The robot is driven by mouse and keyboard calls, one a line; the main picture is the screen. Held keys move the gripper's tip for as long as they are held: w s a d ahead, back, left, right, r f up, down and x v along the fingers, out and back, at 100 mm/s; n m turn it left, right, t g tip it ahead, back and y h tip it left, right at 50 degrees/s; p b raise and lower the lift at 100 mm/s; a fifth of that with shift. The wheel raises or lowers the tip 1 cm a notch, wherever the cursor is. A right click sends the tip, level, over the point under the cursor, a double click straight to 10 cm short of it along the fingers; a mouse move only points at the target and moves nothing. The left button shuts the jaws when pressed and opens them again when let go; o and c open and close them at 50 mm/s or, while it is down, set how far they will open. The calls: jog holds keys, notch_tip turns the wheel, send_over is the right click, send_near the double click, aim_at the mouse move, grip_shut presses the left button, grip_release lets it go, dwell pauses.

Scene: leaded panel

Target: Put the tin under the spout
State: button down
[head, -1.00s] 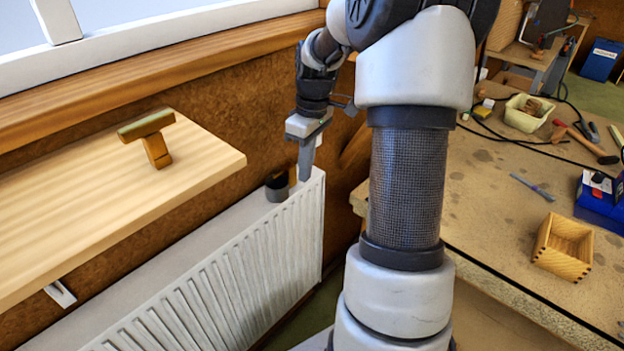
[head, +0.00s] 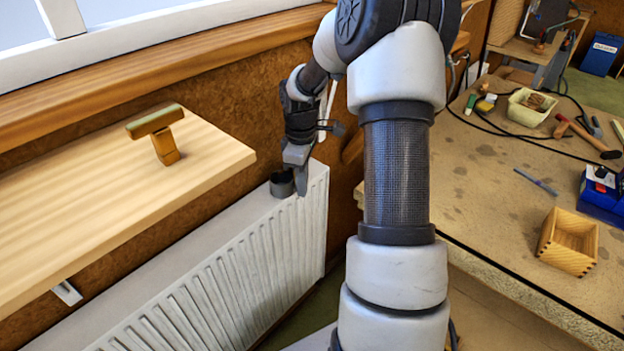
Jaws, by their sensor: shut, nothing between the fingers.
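A small dark grey tin (head: 281,186) stands upright on the top of the white radiator, near its far right end. My gripper (head: 301,186) points down just right of the tin, over the radiator's top. Its fingers are shut with nothing between them. In this view the fingers come right up to the tin's right side, and I cannot tell whether they touch it. I cannot make out a spout for certain. A T-shaped wooden piece with a greenish top (head: 160,131) stands on the pale wooden shelf to the left.
The radiator (head: 215,285) runs below the wooden shelf (head: 90,215), whose right end is close to the tin. A window sill (head: 150,75) runs behind. At right, a workbench (head: 480,205) holds a wooden box (head: 568,242), a cream tub (head: 530,107) and tools.

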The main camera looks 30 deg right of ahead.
aim_at(291, 182)
jog(key=shift+w+a, duration=0.35)
jog(key=shift+a, duration=0.1)
jog(key=shift+w+a, duration=0.7)
jog(key=shift+w, duration=0.05)
jog(key=shift+s+d, duration=0.1)
jog(key=shift+s, duration=0.05)
